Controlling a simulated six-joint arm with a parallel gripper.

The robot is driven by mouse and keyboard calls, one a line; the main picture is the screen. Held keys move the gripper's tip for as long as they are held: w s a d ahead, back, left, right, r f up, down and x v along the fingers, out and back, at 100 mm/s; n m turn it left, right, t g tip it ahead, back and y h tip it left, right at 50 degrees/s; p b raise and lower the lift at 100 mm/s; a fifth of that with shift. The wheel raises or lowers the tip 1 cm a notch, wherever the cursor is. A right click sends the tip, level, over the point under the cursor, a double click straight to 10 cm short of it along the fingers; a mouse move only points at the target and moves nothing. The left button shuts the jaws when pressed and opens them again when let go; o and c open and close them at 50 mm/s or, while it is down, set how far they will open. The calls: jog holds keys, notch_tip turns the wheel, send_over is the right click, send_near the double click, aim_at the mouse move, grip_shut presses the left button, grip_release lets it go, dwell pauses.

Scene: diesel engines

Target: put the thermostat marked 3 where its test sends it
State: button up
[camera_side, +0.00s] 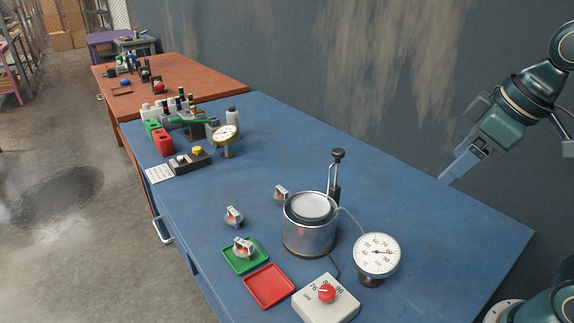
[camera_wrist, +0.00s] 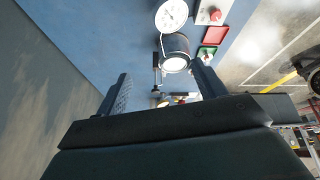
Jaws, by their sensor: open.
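Three small metal thermostats show in the side view: one (camera_side: 281,193) behind the pot's left edge, one (camera_side: 234,216) on the bare bench, and one (camera_side: 243,248) on the green tray (camera_side: 233,265). Their marks are too small to read, so I cannot tell which is 3. The red tray (camera_side: 270,287) is empty. The metal pot (camera_side: 309,236) holds pale liquid; a black-knobbed lever (camera_side: 337,165) stands behind it. A dial thermometer (camera_side: 376,255) stands to the right. My gripper (camera_side: 458,170) is open and empty, above the bench's right side, away from the thermostats; its fingers (camera_wrist: 163,88) are spread.
A white control box (camera_side: 325,301) with a red knob stands at the front. Another gauge (camera_side: 226,134), a red block (camera_side: 162,140), bottles and a small black box (camera_side: 188,159) crowd the bench's far end.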

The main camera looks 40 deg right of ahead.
jog(key=s+m, duration=0.1)
jog(key=s+f+m, duration=0.1)
jog(key=s, duration=0.1)
jog(key=s+d+f, duration=0.1)
jog(key=s, duration=0.1)
jog(key=shift+d+f+m+t, duration=0.1)
jog(key=shift+f+m+t, duration=0.2)
jog(key=shift+m, duration=0.1)
jog(key=shift+w, duration=0.1)
dwell(0.8)
